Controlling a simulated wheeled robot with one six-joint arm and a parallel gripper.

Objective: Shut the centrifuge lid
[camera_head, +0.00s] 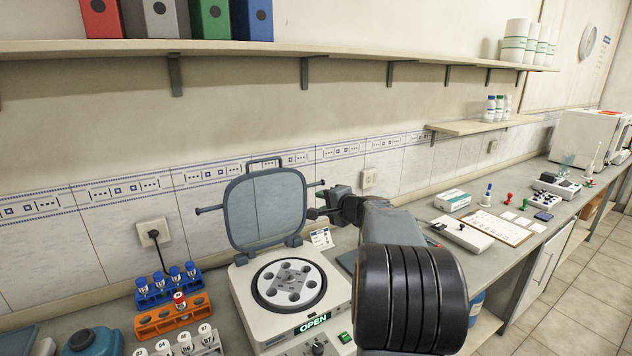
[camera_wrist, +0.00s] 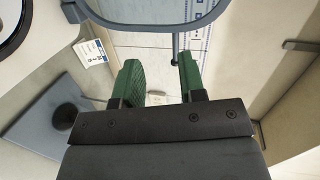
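The centrifuge (camera_head: 250,290) is a white box with a lit "OPEN" sign on its front and a round rotor inside. Its grey-framed lid (camera_head: 232,215) with a clear window stands upright at the back, open. A short peg sticks out from each side of the lid. My gripper (camera_head: 324,203) is just right of the lid, near the right peg (camera_head: 316,184). In the wrist view my gripper (camera_wrist: 157,66) has its green fingers apart with nothing held. The lid's frame (camera_wrist: 140,18) crosses the top there, and a peg (camera_wrist: 175,46) reaches close to the right finger's tip.
Blue (camera_head: 166,285) and orange (camera_head: 168,318) tube racks stand left of the centrifuge. A small label card (camera_head: 321,238) is behind it. A tiled wall is close behind the lid, with a shelf (camera_head: 270,48) above. Bench items lie farther right.

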